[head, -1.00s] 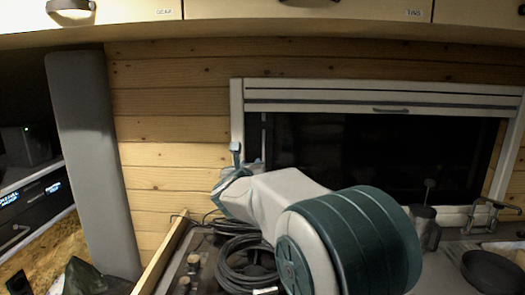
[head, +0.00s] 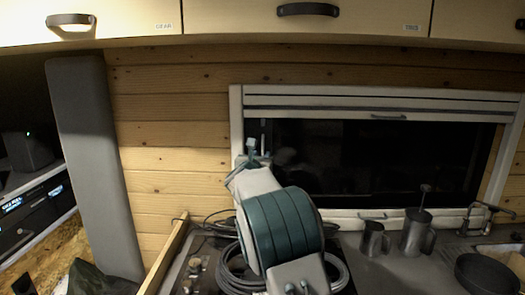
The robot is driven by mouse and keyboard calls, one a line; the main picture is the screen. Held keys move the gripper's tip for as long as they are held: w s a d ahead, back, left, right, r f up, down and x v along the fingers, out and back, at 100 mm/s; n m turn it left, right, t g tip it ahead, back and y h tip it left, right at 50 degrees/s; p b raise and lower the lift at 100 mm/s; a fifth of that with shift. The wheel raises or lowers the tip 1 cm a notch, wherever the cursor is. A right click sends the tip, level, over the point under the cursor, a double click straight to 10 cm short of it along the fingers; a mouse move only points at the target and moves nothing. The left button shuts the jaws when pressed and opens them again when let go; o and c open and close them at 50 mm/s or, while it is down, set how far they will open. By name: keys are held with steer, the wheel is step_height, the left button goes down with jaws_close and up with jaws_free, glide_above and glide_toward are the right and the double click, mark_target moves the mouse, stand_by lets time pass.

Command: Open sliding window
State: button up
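The window (head: 400,165) is a wide dark pane in a white frame (head: 238,125) on the wood-plank wall. A white slatted strip with a dark handle (head: 388,117) runs along its top. A second small handle (head: 372,216) sits on the bottom rail. A narrow strip at the pane's left edge looks different from the dark glass. My gripper (head: 252,150) is at the left end of the window, in front of the frame's left side. It is small and seen from behind, so finger opening and any contact with the window are unclear. My arm hides part of the lower left frame.
On the counter below the window stand a mug (head: 374,240), a metal pot (head: 417,232), a dark pan (head: 486,274) and a tap (head: 485,215). Overhead cabinets (head: 370,18) span the top. A grey padded post (head: 92,160) stands left.

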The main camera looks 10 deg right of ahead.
steer(key=shift+p+x, duration=0.3)
steer(key=shift+x, duration=0.85)
